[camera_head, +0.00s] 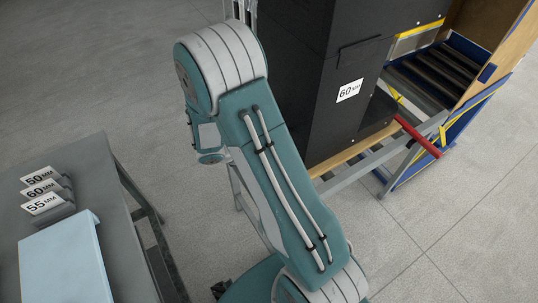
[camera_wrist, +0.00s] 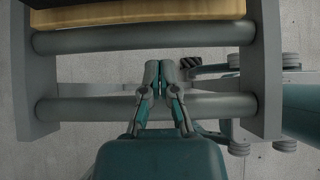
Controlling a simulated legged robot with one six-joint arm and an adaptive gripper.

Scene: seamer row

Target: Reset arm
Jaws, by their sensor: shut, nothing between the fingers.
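My gripper (camera_wrist: 161,68) shows in the wrist view with its two fingers together, shut and empty. It is in front of or above the grey rails of a frame; I cannot tell the exact gap. In the head view my teal and white arm is raised and folded in the middle of the picture, and the gripper itself is hidden there.
A black machine (camera_head: 343,60) labelled 60 mm stands close behind my arm. A red handle (camera_head: 418,136) juts out beside a roller conveyor (camera_head: 440,68). A grey table (camera_head: 85,172) at left bears size blocks (camera_head: 48,190) and a pale blue board (camera_head: 62,262). Floor at lower right is clear.

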